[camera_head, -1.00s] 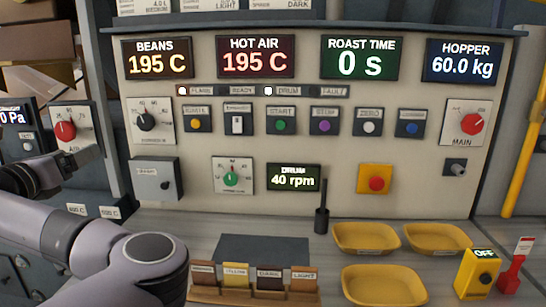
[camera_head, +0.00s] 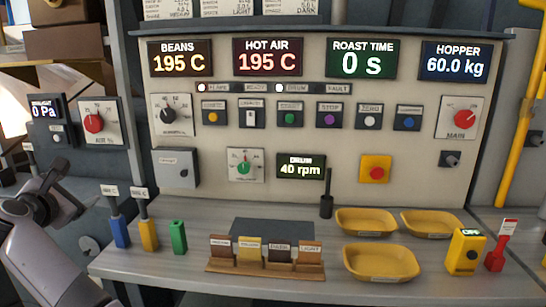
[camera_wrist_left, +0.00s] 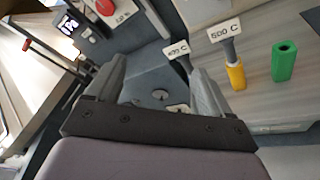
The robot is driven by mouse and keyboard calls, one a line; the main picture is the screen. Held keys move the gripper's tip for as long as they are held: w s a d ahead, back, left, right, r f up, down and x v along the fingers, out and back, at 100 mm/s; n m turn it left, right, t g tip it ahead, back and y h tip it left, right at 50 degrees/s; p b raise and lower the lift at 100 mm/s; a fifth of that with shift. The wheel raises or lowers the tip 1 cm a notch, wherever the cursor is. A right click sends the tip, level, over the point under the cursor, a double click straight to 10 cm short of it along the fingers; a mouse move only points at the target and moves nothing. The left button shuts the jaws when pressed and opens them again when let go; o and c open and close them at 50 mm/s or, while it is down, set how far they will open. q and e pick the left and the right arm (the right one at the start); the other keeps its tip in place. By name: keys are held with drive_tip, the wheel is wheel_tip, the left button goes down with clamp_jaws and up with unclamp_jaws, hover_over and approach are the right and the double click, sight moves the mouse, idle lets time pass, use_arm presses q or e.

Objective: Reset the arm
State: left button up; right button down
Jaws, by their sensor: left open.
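My left arm comes in at the lower left of the head view. My left gripper (camera_head: 52,205) is at the left edge, left of the blue and yellow handled tools. In the left wrist view my left gripper (camera_wrist_left: 158,88) has its two fingers spread wide with nothing between them. Beyond the fingers are a dark grey panel and part of the bench. My right arm and right gripper are not in view.
A sample rack (camera_head: 265,266), yellow trays (camera_head: 381,263) and a yellow OFF-type device (camera_head: 466,252) stand further right. The control panel (camera_head: 330,140) rises behind.

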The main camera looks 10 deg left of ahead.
use_arm(q)
drive_tip(key=s+d+f+m+g+h, duration=0.1)
drive_tip(key=d+f+m, duration=0.6)
drive_tip(key=f+m, duration=0.4)
drive_tip(key=s+d+f+m+h, duration=0.1)
drive_tip(key=s+d+f+m, duration=0.1)
drive_tip(key=d+f+m, duration=0.7)
drive_tip(key=s+d+f+m+g+h, duration=0.2)
drive_tip(key=s+d+f+m+h, duration=0.4)
drive_tip(key=s+d+f+m, duration=0.7)
drive_tip(key=s+d+f, duration=0.4)
drive_tip(key=s+f, duration=0.1)
drive_tip(key=f, duration=0.1)
drive_tip(key=shift+s+d+m+g, duration=0.15)
drive_tip(key=shift+s+m+g, duration=0.15)
drive_tip(key=shift+s+g, duration=0.1)
